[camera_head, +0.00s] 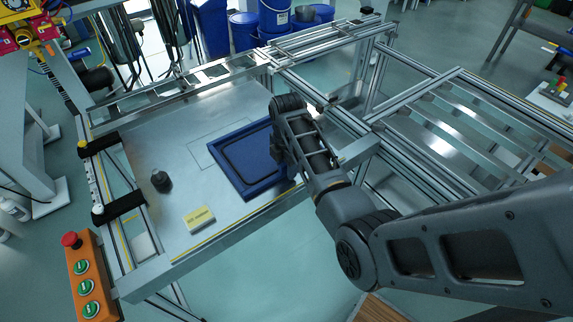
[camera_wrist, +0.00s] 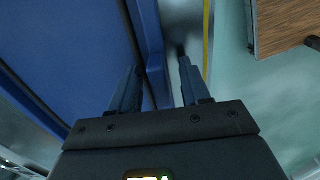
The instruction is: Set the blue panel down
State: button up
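The blue panel (camera_head: 233,160) is a flat rectangle with a raised rim. In the head view it appears to lie flat on the metal table top (camera_head: 150,130), partly over a thin outlined rectangle; its right side is hidden by my arm. In the wrist view the panel (camera_wrist: 60,50) fills the left, with its edge running between my fingers. My gripper (camera_wrist: 160,65) has its two fingers apart at that edge, and bare metal shows between the edge and the right finger. In the head view my gripper's fingertips are hidden.
A dark knob-like weight (camera_head: 161,181) and a yellow-and-white label block (camera_head: 199,219) stand on the table left of the panel. An orange button box (camera_head: 88,278) is at the front left corner. Aluminium rails (camera_head: 310,95) border the table on the right.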

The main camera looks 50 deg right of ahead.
jog(key=shift+r, duration=0.1)
notch_tip(320, 180, up, 12)
dwell(0.6)
jog(key=s+a+f+m+t+h, duration=0.2)
jog(key=s+a+f+m+t, duration=0.1)
jog(key=s+f, duration=0.55)
jog(key=s+a+f+m+t+h, duration=0.1)
jog(key=s+a+m+t, duration=0.2)
jog(key=s+a, duration=0.4)
jog(key=s+a+r+m+t+y, duration=0.1)
jog(key=s+a+r+m+t, duration=0.3)
jog(key=s+r, duration=0.5)
jog(key=s+a+r+m+t+y, duration=0.2)
jog(key=s+a+r+m+t, duration=0.2)
jog(key=s+a+r, duration=0.4)
notch_tip(320, 180, up, 6)
jog(key=shift+s+a+f+m+t, duration=0.25)
jog(key=shift+s+m+t, duration=0.15)
jog(key=shift+s, duration=0.6)
